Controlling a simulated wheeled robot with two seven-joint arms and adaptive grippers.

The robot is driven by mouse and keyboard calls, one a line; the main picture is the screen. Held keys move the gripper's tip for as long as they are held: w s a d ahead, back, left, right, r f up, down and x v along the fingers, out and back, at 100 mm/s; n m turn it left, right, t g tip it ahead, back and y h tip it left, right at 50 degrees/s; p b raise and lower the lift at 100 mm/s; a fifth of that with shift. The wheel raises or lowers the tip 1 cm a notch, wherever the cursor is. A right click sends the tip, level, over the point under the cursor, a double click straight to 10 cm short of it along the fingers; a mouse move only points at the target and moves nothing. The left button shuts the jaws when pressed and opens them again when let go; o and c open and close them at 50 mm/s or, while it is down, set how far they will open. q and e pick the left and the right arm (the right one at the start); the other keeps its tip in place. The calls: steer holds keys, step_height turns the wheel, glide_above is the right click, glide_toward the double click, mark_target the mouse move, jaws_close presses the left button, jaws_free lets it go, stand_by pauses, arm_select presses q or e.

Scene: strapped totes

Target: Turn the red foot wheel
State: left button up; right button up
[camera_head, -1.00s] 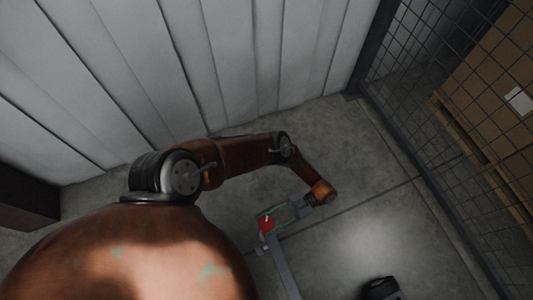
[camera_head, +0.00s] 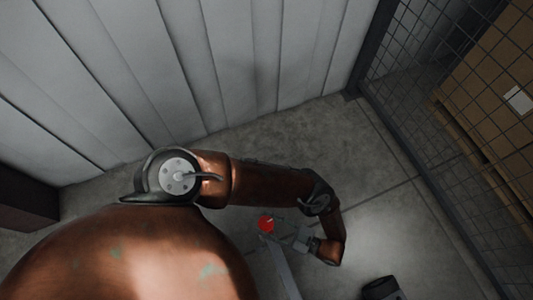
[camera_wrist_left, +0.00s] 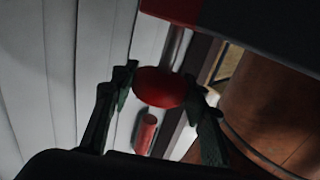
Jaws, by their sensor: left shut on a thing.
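The red foot wheel (camera_head: 266,224) shows in the head view as a small red disc at the top of a grey metal bar. In the left wrist view a rounded red wheel (camera_wrist_left: 160,88) sits on a metal stem between my fingers. My left gripper (camera_wrist_left: 164,92) has dark green fingers on both sides of it and is shut on it. In the head view my left gripper (camera_head: 296,238) reaches the wheel from the right, its fingertips small and dim. My right gripper is not in view.
A grey bar (camera_head: 283,271) runs down from the wheel. A red cylinder (camera_wrist_left: 147,133) lies close beyond my fingers in the wrist view. A pale panelled wall (camera_head: 250,60) stands behind, a wire mesh fence (camera_head: 440,120) at right. A dark object (camera_head: 381,288) is at the bottom.

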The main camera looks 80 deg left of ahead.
arm_select(q)
steer(key=shift+a+m+t+y, duration=0.15)
steer(key=shift+m+t+y, duration=1.05)
steer(key=shift+y, duration=0.3)
steer(key=shift+s, duration=0.1)
steer(key=o, duration=1.2)
steer(key=shift+r, duration=0.1)
step_height(320, 180, up, 9)
steer(key=shift+r, duration=0.4)
